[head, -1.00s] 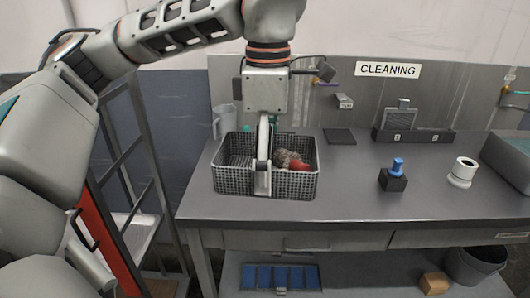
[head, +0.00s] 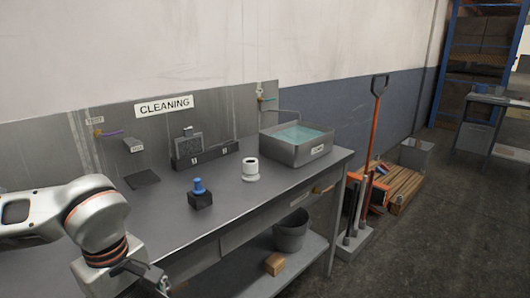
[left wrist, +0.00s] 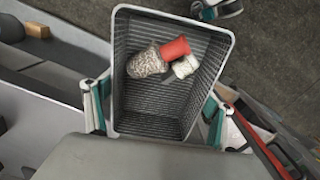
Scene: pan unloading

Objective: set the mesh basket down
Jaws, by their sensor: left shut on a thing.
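The mesh basket (left wrist: 190,100) is dark grey and ribbed and fills the middle of the left wrist view. Inside it lie a red piece (left wrist: 176,47), a speckled grey-brown piece (left wrist: 147,62) and a whitish piece (left wrist: 185,67). My left gripper (left wrist: 156,112) is shut on the basket, with teal-padded fingers showing at either side of its near end. In the head view only my left wrist and part of the gripper show at the lower left, and the basket is out of that frame.
The grey bench (head: 225,190) carries a blue-topped black block (head: 200,200), a white ring-shaped piece (head: 251,170), a dark rack (head: 205,155) and a water-filled basin (head: 297,146). Floor shows beside the held basket. A shovel (head: 372,150) and pallets (head: 405,185) stand to the right.

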